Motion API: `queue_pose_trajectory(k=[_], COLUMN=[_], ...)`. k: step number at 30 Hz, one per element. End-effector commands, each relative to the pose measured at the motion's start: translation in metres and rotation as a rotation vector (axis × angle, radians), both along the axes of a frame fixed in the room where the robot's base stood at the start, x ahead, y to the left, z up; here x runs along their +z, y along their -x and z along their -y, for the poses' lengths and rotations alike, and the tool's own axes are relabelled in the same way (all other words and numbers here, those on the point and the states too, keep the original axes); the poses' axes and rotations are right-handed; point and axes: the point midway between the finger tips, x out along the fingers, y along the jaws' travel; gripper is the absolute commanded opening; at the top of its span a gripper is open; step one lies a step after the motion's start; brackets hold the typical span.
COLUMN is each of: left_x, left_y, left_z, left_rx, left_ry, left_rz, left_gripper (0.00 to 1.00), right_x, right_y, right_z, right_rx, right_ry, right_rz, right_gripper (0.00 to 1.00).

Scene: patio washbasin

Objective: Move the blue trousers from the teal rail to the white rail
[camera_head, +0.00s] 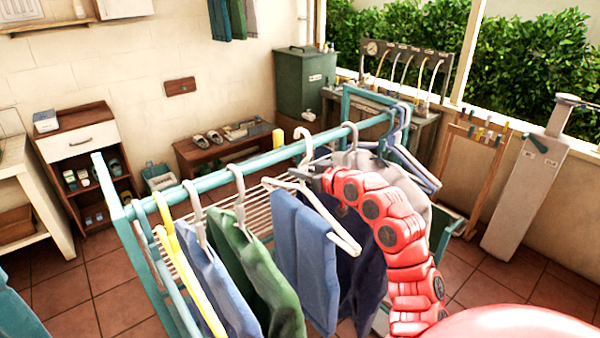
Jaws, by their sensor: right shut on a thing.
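The blue trousers (305,250) hang folded over the bar of a white hanger (345,238) at the middle of the teal rail (265,160). The hanger's hook is at the rail; I cannot tell whether it rests on it. My right gripper (318,176), on the red arm from the lower right, is shut at the neck of this hanger, just below the rail. Its fingertips are small and partly hidden. I see no white rail for certain. My left gripper is not in view.
Other clothes hang close by: a green garment (255,270) and a blue one (213,285) to the left, and a grey one (405,190) to the right behind my arm. A bench (190,155) and shelf unit (125,135) stand behind. The floor at lower left is mostly clear.

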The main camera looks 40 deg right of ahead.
Motion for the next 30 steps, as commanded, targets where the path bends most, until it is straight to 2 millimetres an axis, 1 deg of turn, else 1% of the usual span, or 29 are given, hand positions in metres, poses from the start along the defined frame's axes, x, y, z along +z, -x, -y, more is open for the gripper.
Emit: queue_pose_trajectory(k=[2, 5, 8, 18, 21, 24, 30], left_x=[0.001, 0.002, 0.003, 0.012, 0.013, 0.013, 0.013], left_y=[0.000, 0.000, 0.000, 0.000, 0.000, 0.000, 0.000], left_z=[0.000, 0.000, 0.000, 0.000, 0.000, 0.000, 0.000], left_rx=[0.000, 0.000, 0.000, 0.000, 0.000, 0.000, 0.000], left_ry=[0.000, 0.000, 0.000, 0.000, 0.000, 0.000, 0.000], left_rz=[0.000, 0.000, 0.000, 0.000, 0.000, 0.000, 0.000], left_gripper=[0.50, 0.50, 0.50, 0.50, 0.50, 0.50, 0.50], right_x=[0.002, 0.002, 0.003, 0.011, 0.011, 0.011, 0.011], right_y=[0.004, 0.016, 0.029, 0.084, 0.095, 0.099, 0.099], right_z=[0.001, 0.003, 0.004, 0.008, 0.008, 0.008, 0.008], right_rx=[-0.001, -0.003, -0.003, -0.003, -0.002, -0.001, 0.000], right_ry=[0.002, 0.002, 0.004, 0.001, 0.001, 0.000, 0.000], right_rz=[0.002, 0.001, -0.001, 0.003, 0.003, 0.002, 0.002], right_gripper=[0.00, 0.00, 0.00, 0.00, 0.00, 0.00, 0.00])
